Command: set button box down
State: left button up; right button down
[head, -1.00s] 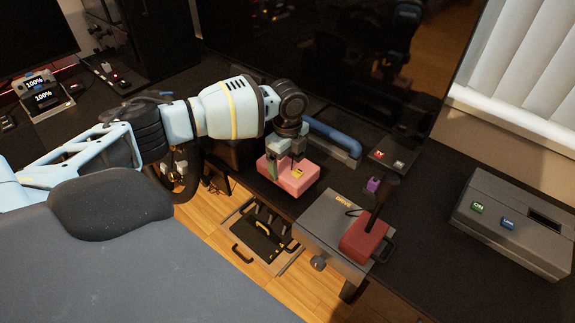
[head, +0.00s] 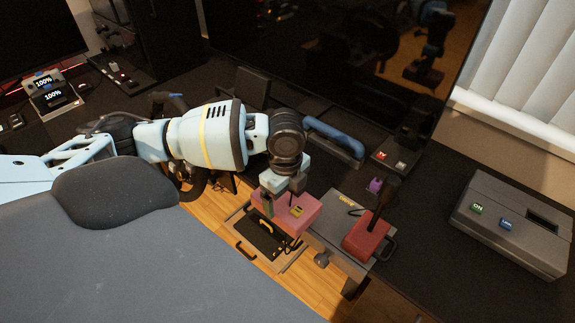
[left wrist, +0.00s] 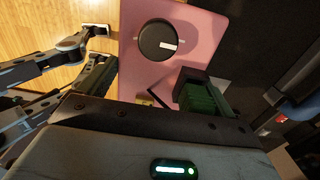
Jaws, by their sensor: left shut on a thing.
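The button box is a pink block (head: 301,221) with a small yellow patch on top in the head view. My left gripper (head: 283,200) is shut on it from above. The box appears in front of the desk's near edge, overlapping the pedal tray in the picture; I cannot tell its exact height. In the left wrist view its pink face (left wrist: 195,28) carries a round black knob (left wrist: 160,40) with a white mark. A green-padded finger (left wrist: 203,95) of the gripper lies against that face. My right gripper is not in view.
A grey shifter plate with a red base (head: 366,241) and upright lever stands right of the box, close by. A blue-handled bar (head: 335,138) lies behind. A grey box with ON button (head: 515,225) sits at right.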

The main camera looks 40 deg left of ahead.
aim_at(285, 223)
pick_arm(q)
jog(key=shift+s+d+r, duration=0.15)
jog(key=shift+s+d, duration=0.15)
jog(key=shift+s, duration=0.2)
jog(key=shift+s+d+r, duration=0.1)
jog(key=shift+s+d, duration=0.2)
jog(key=shift+s, duration=0.2)
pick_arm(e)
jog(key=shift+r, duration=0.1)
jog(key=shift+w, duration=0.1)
